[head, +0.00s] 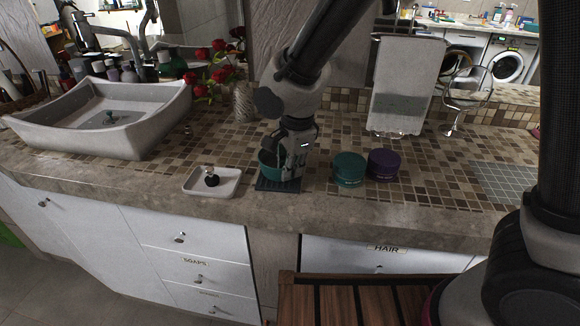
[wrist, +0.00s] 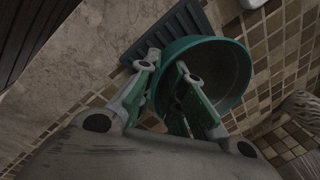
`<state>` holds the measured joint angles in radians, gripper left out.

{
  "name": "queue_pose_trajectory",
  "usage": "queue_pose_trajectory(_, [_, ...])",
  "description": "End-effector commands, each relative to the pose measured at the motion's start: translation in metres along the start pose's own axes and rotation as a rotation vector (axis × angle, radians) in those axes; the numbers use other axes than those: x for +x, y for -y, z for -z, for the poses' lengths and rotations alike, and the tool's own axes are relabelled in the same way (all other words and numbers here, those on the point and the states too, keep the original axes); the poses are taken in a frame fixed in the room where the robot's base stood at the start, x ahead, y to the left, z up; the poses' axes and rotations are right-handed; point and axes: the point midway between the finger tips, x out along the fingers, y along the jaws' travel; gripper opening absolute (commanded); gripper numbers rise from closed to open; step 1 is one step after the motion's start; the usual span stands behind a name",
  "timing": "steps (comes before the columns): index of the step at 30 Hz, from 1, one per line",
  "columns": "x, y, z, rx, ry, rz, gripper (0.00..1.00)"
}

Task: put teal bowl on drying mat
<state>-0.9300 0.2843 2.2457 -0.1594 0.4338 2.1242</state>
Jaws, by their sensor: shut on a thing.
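The teal bowl (wrist: 232,62) is in my gripper (wrist: 165,85) in the wrist view, with its near wall between the two fingers. In the head view the bowl (head: 268,158) is partly hidden behind my gripper (head: 287,172). The drying mat (head: 278,185) is a dark ribbed rectangle near the counter's front edge. The mat (wrist: 172,32) also shows in the wrist view, partly covered by the bowl. The bowl looks upright and is over or on the mat; I cannot tell whether it touches it.
A white dish (head: 226,186) with a dark-based stopper stands left of the mat. A teal tub (head: 348,168) and a purple tub (head: 383,164) stand to the right. A sink (head: 110,125) and a vase of red flowers (head: 243,102) are at the back left.

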Motion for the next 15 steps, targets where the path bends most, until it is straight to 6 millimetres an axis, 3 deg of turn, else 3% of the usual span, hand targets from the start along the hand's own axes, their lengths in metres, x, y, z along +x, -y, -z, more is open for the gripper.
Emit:
queue_pose_trajectory(5, [0.0025, -0.0006, 0.0002, 0.0, 0.0, -0.001, 0.0])
queue_pose_trajectory(6, [0.0023, -0.0005, 0.0001, 0.0, 0.0, 0.0, 0.15])
queue_pose_trajectory(9, [0.0022, -0.0004, 0.0001, 0.0, 0.0, 0.0, 0.32])
queue_pose_trajectory(15, [0.0021, -0.0004, 0.0001, 0.0, 0.0, 0.0, 0.32])
